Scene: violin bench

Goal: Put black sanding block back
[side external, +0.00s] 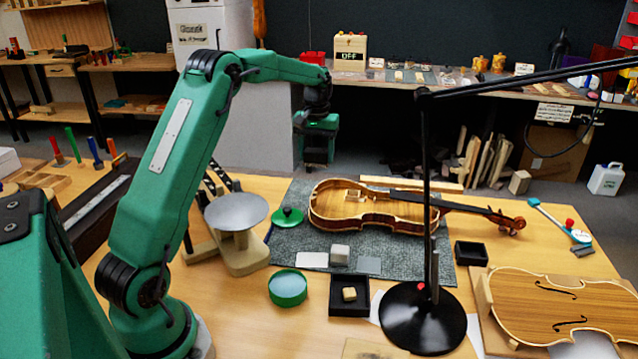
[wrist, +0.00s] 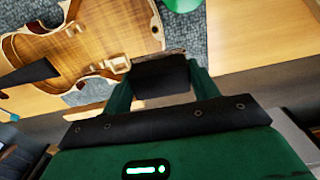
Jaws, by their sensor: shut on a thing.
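My gripper (side external: 318,155) hangs pointing down, above and behind the far edge of the bench mat. In the wrist view its two green fingers (wrist: 161,84) are shut on a black block (wrist: 160,72), which looks like the black sanding block. The block cannot be made out in the side view. A black tray (side external: 336,310) at the front of the mat holds a small tan block (side external: 349,294). A second black tray (side external: 486,258) at the mat's right looks empty. A light grey block (side external: 340,254) and two flat pieces lie on the mat.
A violin body with neck (side external: 375,208) lies on the grey mat (side external: 300,250), close to my gripper. A black lamp (side external: 422,318) with a tall post stands at the front right.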

